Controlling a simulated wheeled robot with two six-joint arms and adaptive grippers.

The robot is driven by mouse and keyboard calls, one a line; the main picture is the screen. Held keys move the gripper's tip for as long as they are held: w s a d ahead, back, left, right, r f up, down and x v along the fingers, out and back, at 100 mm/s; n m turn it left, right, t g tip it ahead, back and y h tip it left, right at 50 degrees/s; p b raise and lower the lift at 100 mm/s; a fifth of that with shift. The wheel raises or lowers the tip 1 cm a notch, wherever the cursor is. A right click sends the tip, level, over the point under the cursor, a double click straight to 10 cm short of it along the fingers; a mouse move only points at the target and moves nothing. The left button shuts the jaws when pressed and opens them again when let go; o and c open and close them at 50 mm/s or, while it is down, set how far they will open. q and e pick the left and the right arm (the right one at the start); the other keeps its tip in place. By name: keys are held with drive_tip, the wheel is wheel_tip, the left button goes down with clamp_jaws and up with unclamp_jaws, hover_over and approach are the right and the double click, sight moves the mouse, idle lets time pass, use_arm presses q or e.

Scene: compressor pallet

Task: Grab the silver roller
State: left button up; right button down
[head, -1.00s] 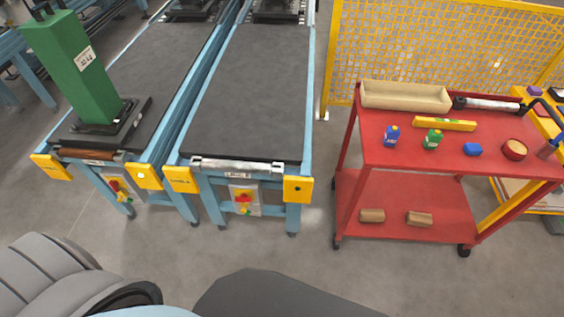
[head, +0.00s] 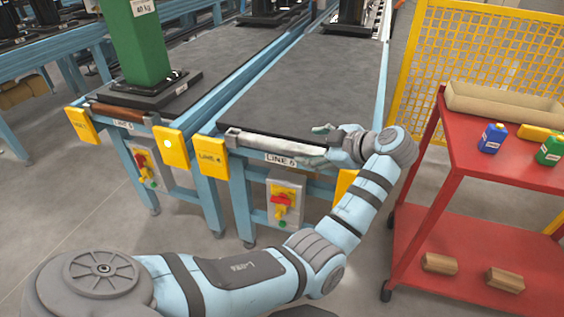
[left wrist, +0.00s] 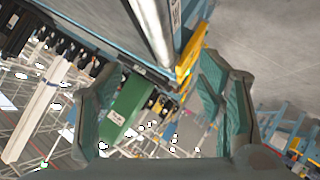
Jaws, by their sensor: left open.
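The silver roller (head: 262,142) lies across the near end of the right conveyor, above the LINE 6 label. In the head view my left gripper (head: 318,143) is at the right part of this roller, its fingers apart and pointing left. In the left wrist view the bright roller (left wrist: 151,32) runs down from the top edge, between the directions of the two spread fingers of my left gripper (left wrist: 162,66). The gripper is open and empty. Whether the fingers touch the roller I cannot tell. My right gripper is not in view.
A brown roller (head: 121,113) lies at the end of the left conveyor, before a green column (head: 133,45). Yellow end plates (head: 212,156) and a switch box (head: 285,201) sit by the roller. A red cart (head: 500,160) stands at the right.

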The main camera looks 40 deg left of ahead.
sight(283, 145)
use_arm(q)
drive_tip(key=b+x, duration=0.3)
drive_tip(key=x, duration=1)
drive_tip(key=shift+w, duration=0.1)
drive_tip(key=shift+a, duration=0.15)
drive_tip(key=shift+r, duration=0.1)
drive_tip(key=c, duration=0.5)
clamp_jaws()
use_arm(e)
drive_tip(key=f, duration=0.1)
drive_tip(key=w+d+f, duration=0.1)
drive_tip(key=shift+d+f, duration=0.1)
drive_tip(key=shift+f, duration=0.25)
